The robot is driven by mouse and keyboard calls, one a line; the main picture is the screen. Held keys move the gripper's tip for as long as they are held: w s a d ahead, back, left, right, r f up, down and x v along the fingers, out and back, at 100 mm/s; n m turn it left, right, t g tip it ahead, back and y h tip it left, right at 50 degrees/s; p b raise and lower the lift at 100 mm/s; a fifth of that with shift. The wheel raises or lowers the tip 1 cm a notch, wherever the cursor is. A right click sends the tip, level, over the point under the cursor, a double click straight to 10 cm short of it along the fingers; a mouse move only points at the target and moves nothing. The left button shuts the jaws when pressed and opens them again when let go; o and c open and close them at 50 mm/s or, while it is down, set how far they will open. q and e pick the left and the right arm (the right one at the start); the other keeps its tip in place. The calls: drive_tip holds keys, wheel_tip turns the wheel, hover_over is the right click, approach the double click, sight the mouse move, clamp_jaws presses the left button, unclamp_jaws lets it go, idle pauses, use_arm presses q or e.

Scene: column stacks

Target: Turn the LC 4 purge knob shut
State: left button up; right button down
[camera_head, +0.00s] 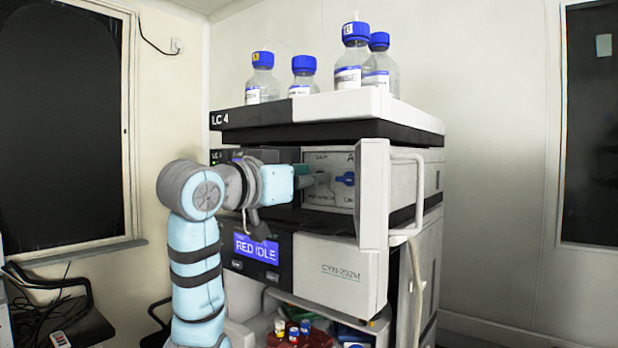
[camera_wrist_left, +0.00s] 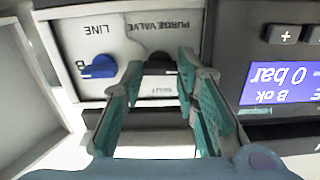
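The LC 4 stack (camera_head: 221,118) stands in the middle of the head view, its drawer-like pump panel (camera_head: 331,199) showing between black bands. In the left wrist view the picture is upside down. The dark purge knob (camera_wrist_left: 160,64) sits under the "PURGE VALVE" lettering, with a "SHUT" mark on the other side; its pointer direction is unclear. My left gripper (camera_head: 312,178) reaches the panel from the left. In the wrist view its teal fingers (camera_wrist_left: 160,62) are apart, one on each side of the purge knob, with small gaps seeming to show. My right gripper is not in view.
A blue line knob (camera_wrist_left: 100,68) is beside the purge knob; it also shows in the head view (camera_head: 345,178). An open white door (camera_head: 374,195) with a handle juts out right of the panel. Blue-capped bottles (camera_head: 348,78) stand on top.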

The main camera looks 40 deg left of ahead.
use_arm(q)
clamp_jaws()
drive_tip(key=m+p, duration=0.2)
drive_tip(key=m, duration=0.1)
drive_tip(key=shift+r, duration=0.1)
drive_tip(key=m+p, duration=0.1)
drive_tip(key=m, duration=0.8)
drive_tip(key=shift+m, duration=2.8)
drive_tip(key=shift+r, duration=0.1)
